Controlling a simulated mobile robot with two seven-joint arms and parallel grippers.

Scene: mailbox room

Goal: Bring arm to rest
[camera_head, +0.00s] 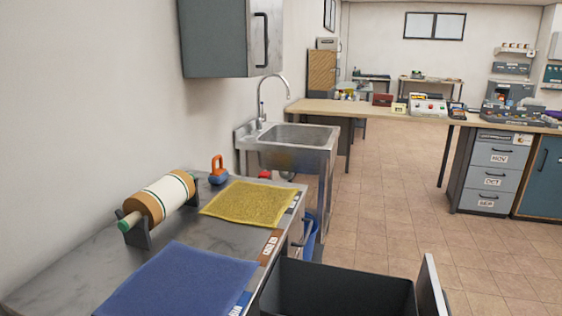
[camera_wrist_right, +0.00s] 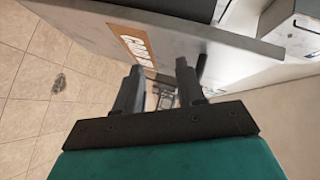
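My right gripper (camera_wrist_right: 158,72) shows only in the right wrist view. Its two dark fingers stand apart with nothing between them. It is close to a grey panel edge (camera_wrist_right: 215,38) that carries an orange label (camera_wrist_right: 133,45) with white letters. I cannot tell for certain whether it touches that edge. Neither arm shows in the head view, and my left gripper is in no view.
A metal counter (camera_head: 75,262) holds a blue mat (camera_head: 180,280), a yellow mat (camera_head: 248,203), a roll on a stand (camera_head: 160,198) and an orange-blue kettlebell-like object (camera_head: 218,170). A dark open container (camera_head: 335,288) adjoins it. Beyond is a sink (camera_head: 295,135). Tiled floor (camera_head: 385,190) is clear.

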